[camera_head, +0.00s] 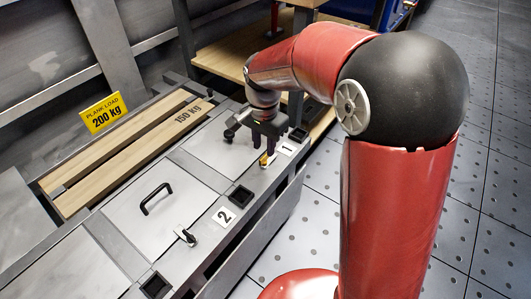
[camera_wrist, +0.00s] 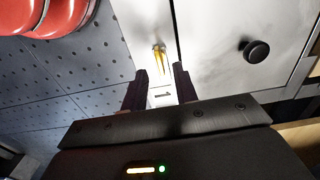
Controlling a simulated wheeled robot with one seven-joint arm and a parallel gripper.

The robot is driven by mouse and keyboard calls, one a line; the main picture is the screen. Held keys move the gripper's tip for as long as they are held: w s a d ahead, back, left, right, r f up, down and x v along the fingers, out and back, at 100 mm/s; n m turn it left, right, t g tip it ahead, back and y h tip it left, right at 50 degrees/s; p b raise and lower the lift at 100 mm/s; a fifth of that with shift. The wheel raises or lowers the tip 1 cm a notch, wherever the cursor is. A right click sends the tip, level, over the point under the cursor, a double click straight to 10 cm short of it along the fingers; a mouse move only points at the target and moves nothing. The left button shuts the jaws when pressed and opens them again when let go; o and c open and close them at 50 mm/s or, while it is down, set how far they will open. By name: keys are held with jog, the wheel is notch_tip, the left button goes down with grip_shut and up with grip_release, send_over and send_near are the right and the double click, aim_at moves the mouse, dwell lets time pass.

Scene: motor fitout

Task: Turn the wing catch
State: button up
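A small yellow wing catch (camera_wrist: 161,58) sits at the edge of a grey metal lid in the wrist view. It also shows in the head view (camera_head: 264,160), beside the label 1 and partly hidden by my gripper. My gripper (camera_wrist: 160,74) is open, with its two dark fingers apart and the catch in line with the gap between them. I cannot tell whether the fingertips reach around the catch. In the head view my gripper (camera_head: 268,151) points down over the catch. A second, dark catch (camera_head: 187,236) lies near the label 2.
The lid by label 1 (camera_head: 287,149) has a black knob (camera_wrist: 256,50). The other lid has a black handle (camera_head: 157,198). Black square sockets (camera_head: 241,195) line the front ledge. Wooden planks (camera_head: 125,152) lie behind. The perforated floor (camera_head: 320,220) is open at the right.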

aim_at(264, 156)
jog(key=shift+f, duration=1.75)
grip_shut()
